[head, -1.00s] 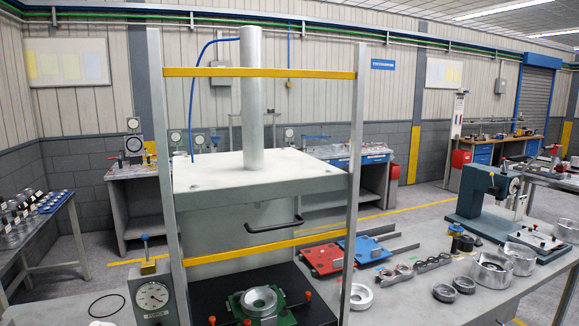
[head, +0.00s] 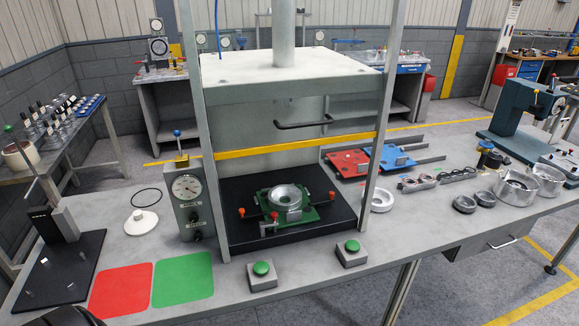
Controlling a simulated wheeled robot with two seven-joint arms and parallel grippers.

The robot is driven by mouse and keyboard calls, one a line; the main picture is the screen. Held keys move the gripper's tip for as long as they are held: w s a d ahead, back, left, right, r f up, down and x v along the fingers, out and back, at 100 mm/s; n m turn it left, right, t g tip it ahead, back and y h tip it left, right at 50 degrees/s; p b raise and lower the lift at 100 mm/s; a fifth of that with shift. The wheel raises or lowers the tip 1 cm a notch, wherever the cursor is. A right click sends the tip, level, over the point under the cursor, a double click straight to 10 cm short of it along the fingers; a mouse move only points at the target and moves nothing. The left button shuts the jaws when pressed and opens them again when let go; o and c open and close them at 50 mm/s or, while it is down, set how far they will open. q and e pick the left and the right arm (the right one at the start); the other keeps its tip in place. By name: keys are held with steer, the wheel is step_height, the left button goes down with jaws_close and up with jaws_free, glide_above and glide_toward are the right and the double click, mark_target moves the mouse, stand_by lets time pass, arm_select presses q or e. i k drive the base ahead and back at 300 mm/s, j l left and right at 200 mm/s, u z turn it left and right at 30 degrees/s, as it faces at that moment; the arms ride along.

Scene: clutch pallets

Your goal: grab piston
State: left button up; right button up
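I cannot tell for sure which part is the piston. A silver round part (head: 285,196) with a hollow centre sits in a green fixture (head: 268,216) with red-tipped handles, on the black press base (head: 333,233). Silver cylinders (head: 516,190) and dark rings (head: 465,204) stand on the bench at the right. A white ring (head: 381,200) lies just right of the press. Neither gripper is clearly in view. A dark curved shape, perhaps part of my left arm, shows at the bottom left edge.
The press frame (head: 193,130) has a yellow bar (head: 290,146) across its front. A dial gauge box (head: 188,198), green buttons (head: 261,268), red (head: 121,290) and green (head: 183,278) mats and a black-based stand (head: 62,270) share the bench. Red and blue plates (head: 388,158) lie behind.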

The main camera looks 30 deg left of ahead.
mark_target(277, 193)
steer(key=i+u, duration=0.15)
steer(key=u, duration=0.25)
steer(key=i+l+u, duration=0.1)
steer(key=u, duration=0.3)
